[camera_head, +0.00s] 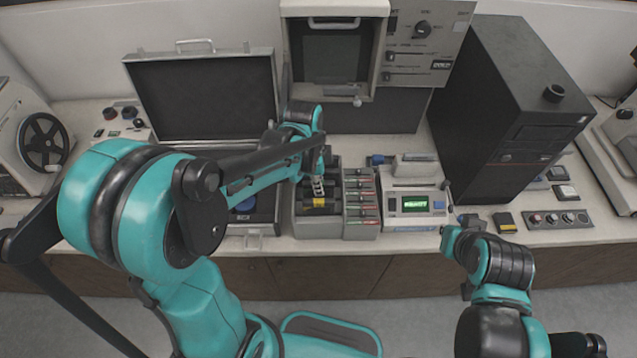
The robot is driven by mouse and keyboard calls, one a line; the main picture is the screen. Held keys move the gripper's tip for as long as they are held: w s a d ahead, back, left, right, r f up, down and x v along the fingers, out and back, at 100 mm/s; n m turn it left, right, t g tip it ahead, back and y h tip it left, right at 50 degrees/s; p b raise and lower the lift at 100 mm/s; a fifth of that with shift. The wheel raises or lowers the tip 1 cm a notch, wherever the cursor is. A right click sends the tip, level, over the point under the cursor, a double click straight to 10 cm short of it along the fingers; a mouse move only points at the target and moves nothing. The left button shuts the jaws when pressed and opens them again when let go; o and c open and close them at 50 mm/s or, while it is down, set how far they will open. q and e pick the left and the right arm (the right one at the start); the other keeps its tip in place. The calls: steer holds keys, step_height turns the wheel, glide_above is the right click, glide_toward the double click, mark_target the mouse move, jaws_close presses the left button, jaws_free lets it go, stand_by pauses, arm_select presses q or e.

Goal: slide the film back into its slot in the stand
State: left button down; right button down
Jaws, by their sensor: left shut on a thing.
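The stand (301,226) is a grey holder on the counter with dark film rolls in its slots. My left gripper (319,190) comes down over the front part of the stand and is shut on the film (321,203), a dark piece with a yellow band. The film is at the stand, close to its slot; I cannot tell how deep it sits. My left wrist and fingers hide part of the stand's left and back. My right arm's end (452,240) is at the counter's front edge, right of the stand; its fingers are too small to read.
A rack of small coloured-label slots (361,226) stands directly right of the stand. Beyond it is a device with a green display (415,203). An open black case (207,95) lies to the left, and a tall black tower (510,100) stands at right.

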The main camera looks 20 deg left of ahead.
arm_select(q)
steer(key=shift+f, duration=0.5)
steer(key=c, duration=1.5)
jaws_free()
steer(key=shift+r, duration=0.1)
steer(key=r, duration=0.4)
steer(key=a+r, duration=0.1)
steer(key=r, duration=0.7)
steer(key=shift+s+a, duration=0.2)
steer(key=shift+f, duration=0.1)
